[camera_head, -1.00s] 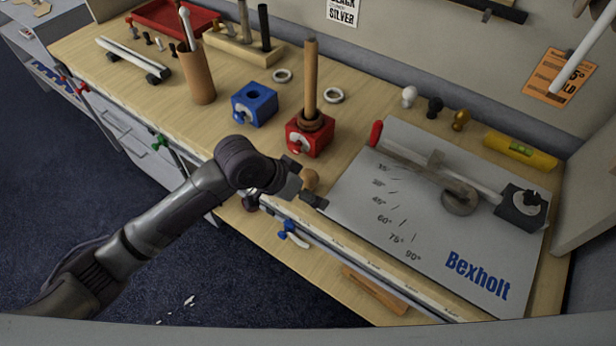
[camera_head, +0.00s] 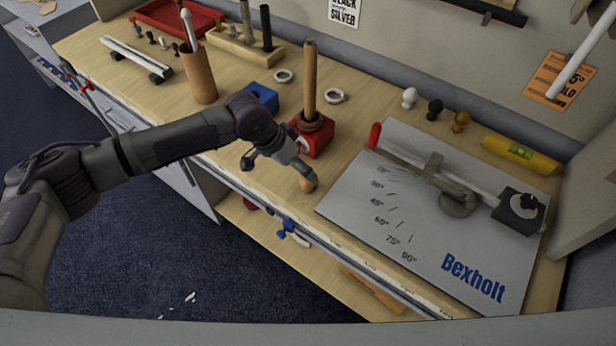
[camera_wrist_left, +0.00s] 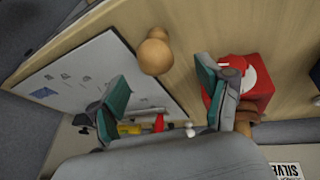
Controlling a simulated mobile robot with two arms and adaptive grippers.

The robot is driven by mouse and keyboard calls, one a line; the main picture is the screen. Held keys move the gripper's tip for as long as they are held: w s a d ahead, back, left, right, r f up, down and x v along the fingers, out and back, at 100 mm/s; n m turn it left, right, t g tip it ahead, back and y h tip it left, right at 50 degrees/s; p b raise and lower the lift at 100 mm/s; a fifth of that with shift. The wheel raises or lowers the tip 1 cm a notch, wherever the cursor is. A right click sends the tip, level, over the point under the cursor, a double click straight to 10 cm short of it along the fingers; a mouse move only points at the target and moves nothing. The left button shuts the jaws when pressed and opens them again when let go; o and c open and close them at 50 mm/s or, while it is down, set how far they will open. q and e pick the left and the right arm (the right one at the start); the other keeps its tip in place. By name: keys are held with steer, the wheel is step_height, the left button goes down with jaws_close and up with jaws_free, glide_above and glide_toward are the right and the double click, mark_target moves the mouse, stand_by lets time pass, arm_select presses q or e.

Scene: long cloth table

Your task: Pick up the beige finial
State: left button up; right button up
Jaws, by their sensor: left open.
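The beige finial (camera_head: 307,184), a small rounded tan knob, stands on the bench between the red block and the grey angle board. In the left wrist view the finial (camera_wrist_left: 155,52) shows whole, with its round head and narrower neck, beyond the gap between my fingers. My left gripper (camera_head: 278,166) is open and empty, just to the left of the finial in the head view. Its green-padded fingers (camera_wrist_left: 163,88) are spread wide in the wrist view and the finial is not between them. My right gripper is not in view.
A red block (camera_head: 317,137) with a wooden rod stands close behind the gripper, and a blue block (camera_head: 262,97) is partly hidden by my arm. The grey angle board (camera_head: 400,230) lies to the right. White (camera_head: 409,97), black (camera_head: 435,107) and gold (camera_head: 460,121) finials stand at the back.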

arm_select(q)
steer(key=x, duration=0.1)
steer(key=p+x, duration=0.1)
steer(key=x, duration=0.1)
steer(key=p+x, duration=0.1)
steer(key=x, duration=0.1)
steer(key=shift+s+d+f, duration=0.1)
steer(key=shift+s+f, duration=0.2)
steer(key=shift+s, duration=0.05)
steer(key=shift+f, duration=0.25)
steer(key=c, duration=1.2)
steer(key=shift+c, duration=0.2)
steer(key=shift+r, duration=0.2)
